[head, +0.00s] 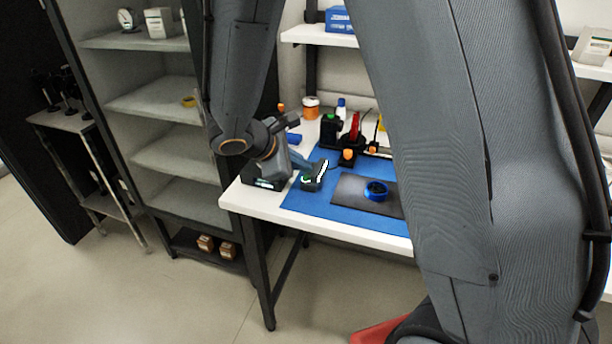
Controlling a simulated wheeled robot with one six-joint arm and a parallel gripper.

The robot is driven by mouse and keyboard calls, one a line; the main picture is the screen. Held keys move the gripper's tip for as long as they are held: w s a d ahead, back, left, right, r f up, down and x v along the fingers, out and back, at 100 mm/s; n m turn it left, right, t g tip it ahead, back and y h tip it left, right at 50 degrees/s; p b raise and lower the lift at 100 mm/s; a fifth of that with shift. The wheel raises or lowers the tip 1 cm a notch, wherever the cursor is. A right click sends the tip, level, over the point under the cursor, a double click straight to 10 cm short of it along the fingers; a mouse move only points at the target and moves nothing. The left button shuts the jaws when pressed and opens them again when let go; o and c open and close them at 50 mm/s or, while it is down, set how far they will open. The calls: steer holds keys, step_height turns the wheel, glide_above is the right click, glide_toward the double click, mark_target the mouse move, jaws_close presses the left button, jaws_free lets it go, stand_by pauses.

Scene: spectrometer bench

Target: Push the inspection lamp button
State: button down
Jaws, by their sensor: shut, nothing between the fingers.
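My gripper (321,171) is small in the head view, at the left end of the blue mat, with its fingers shut and empty. It is low over a small dark box (309,186) with a pale green mark; I cannot tell whether they touch. I cannot tell for certain which thing is the inspection lamp button. A black box with an orange top (347,157) stands on the mat, right of my gripper and apart from it. A black unit with a green top (329,128) stands behind it.
The white bench (252,204) carries a blue mat (295,199), a dark pad (350,190) and a blue ring (376,191). Red and black tools (354,128) stand at the back. A grey shelf unit (160,100) is on the left. My arm hides the bench's right part.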

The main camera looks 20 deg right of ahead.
steer(key=shift+f, duration=0.1)
steer(key=shift+f+b, duration=0.3)
steer(key=shift+b, duration=0.1)
